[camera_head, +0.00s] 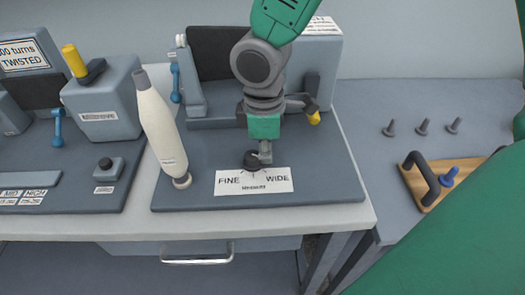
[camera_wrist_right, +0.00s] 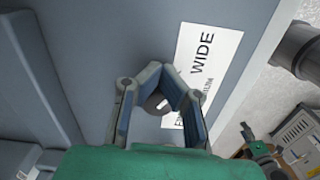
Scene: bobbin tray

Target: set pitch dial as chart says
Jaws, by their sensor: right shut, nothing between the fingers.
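The pitch dial (camera_head: 253,160) is a small dark knob just behind a white label (camera_head: 254,181) reading FINE on the left and WIDE on the right. I cannot tell which way the dial points. My right gripper (camera_head: 264,156) is shut and empty, pointing down right beside the dial; I cannot tell if they touch. In the right wrist view, the closed fingers (camera_wrist_right: 163,72) are above the dial area, with the label (camera_wrist_right: 203,70) beyond them. A white paper (camera_head: 322,26) at the back has print too small to read. My left gripper is out of view.
A white bobbin or cone (camera_head: 162,125) leans left of the dial. A wooden board (camera_head: 425,190) with a black handle and several pegs (camera_head: 423,127) are at right.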

